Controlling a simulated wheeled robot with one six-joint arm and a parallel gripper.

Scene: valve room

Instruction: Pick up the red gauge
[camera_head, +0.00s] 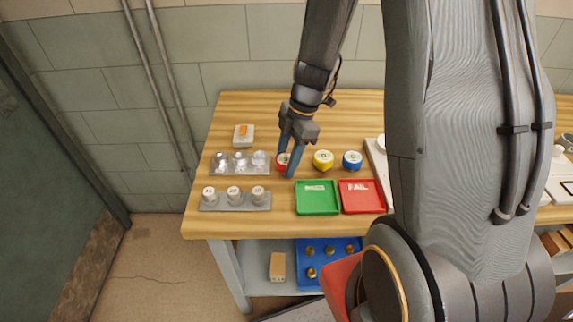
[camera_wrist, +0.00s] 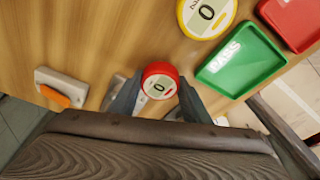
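The red gauge (camera_head: 281,160) is a small round dial with a white face, standing on the wooden table behind the green tray. In the wrist view the red gauge (camera_wrist: 159,83) shows its face reading 0. My gripper (camera_head: 286,164) points down over it, and one finger partly hides it in the head view. In the wrist view my gripper (camera_wrist: 161,92) has one finger on each side of the gauge, with the fingers apart. They look very close to its sides; contact is not clear.
A yellow gauge (camera_head: 323,160) and a blue gauge (camera_head: 352,160) stand to the right. A green tray (camera_head: 317,208) and a red tray (camera_head: 362,208) lie in front. A clear-domed rack (camera_head: 240,172) is close on the left, near a switch box (camera_head: 243,142).

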